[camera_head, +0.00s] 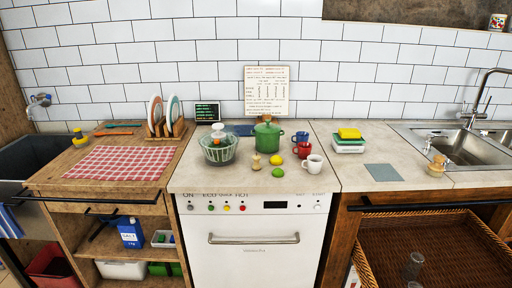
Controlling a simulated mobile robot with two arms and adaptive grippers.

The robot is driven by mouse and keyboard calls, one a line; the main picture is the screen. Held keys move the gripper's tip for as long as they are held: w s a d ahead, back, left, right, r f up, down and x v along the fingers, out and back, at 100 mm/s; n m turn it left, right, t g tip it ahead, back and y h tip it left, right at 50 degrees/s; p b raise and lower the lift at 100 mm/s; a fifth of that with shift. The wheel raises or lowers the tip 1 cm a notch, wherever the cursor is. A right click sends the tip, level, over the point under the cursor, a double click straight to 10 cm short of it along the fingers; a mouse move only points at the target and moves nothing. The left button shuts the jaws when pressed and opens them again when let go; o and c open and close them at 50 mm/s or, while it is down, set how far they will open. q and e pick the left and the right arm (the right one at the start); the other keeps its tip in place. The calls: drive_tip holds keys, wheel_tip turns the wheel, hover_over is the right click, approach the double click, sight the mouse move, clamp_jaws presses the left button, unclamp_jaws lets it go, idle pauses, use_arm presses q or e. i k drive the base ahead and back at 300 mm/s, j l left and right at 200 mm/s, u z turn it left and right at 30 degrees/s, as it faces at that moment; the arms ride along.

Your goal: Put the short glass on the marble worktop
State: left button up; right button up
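A clear, greyish glass (413,265) stands in the wicker basket (470,250) at the lower right. Another glass-like rim (414,285) shows just below it, cut off by the bottom edge, so I cannot compare their heights. A pale, stone-like worktop (225,182) lies above the white appliance in the middle. A similar pale top (410,178) continues to the right, around the sink. I cannot tell for sure which of them is marble. Neither of my grippers is in view.
The middle worktop holds a glass bowl (218,150), a green pot (267,136), several mugs and a lime (278,173). The middle worktop's front left is clear.

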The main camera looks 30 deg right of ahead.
sight(405, 171)
drive_tip(key=i+z, duration=0.1)
drive_tip(key=z, duration=0.3)
drive_tip(key=i+z, duration=0.1)
drive_tip(key=z, duration=0.3)
drive_tip(key=i+z, duration=0.15)
drive_tip(key=z, duration=0.7)
drive_tip(key=i+j, duration=0.05)
drive_tip(key=j, duration=0.05)
